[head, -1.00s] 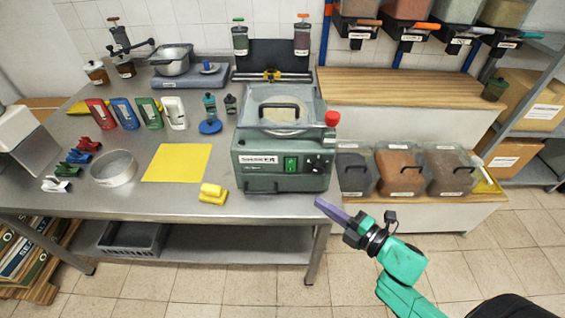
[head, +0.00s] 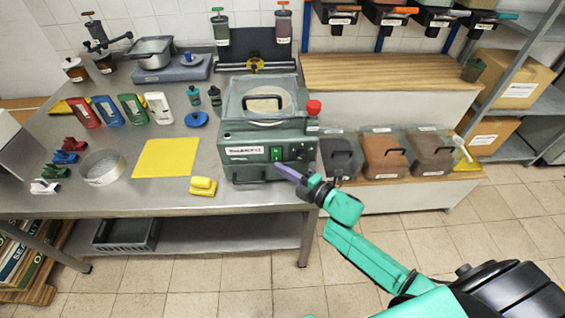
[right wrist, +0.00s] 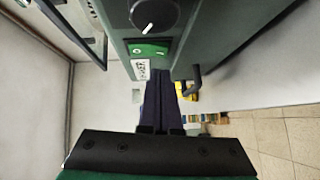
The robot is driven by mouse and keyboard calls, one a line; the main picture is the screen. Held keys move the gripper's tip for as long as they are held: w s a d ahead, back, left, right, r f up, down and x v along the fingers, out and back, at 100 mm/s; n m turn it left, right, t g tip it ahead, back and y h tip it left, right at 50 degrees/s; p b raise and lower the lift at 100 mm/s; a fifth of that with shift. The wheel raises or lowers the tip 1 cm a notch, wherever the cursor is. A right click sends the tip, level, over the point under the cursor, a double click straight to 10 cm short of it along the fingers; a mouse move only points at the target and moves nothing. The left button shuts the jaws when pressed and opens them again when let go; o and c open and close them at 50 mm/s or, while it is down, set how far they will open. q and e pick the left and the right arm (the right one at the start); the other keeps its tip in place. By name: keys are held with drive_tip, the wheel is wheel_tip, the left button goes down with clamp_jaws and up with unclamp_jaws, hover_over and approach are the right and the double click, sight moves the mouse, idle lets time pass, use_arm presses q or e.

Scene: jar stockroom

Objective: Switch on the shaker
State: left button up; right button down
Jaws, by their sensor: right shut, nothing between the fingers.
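The shaker (head: 240,172) is a dark green box with a clear lid, a red knob (head: 313,107) on top and a white label on its front. Its green switch (head: 277,153) is on the front face, left of a dark dial. In the right wrist view the switch (right wrist: 150,49) shows below the dial (right wrist: 154,14). My right gripper (head: 281,168) is shut and empty, its purple fingertips at the shaker's front just below the switch. I cannot tell whether they touch it. Its fingers also show in the right wrist view (right wrist: 165,78). My left gripper is not in view.
A yellow block (head: 203,187) and a yellow mat (head: 165,158) lie left of the shaker on the steel table (head: 125,207). Lidded bins (head: 384,155) stand on a low shelf to the right. The floor in front is clear.

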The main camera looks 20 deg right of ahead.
drive_tip(key=shift+w+d+f, duration=0.1)
drive_tip(key=shift+w+d, duration=0.05)
drive_tip(key=shift+w, duration=0.3)
drive_tip(key=shift+w+d+f, duration=0.1)
drive_tip(key=shift+w+d, duration=0.05)
drive_tip(key=shift+w, duration=0.3)
drive_tip(key=shift+s, duration=0.1)
drive_tip(key=b, duration=0.1)
drive_tip(key=f+b, duration=0.1)
drive_tip(key=b, duration=0.1)
drive_tip(key=shift+w+t, duration=0.25)
drive_tip(key=shift+t, duration=0.05)
drive_tip(key=shift+r+n, duration=0.3)
drive_tip(key=shift+r, duration=0.1)
drive_tip(key=shift+w+p, duration=0.1)
drive_tip(key=shift+p, duration=0.2)
drive_tip(key=shift+f, duration=0.1)
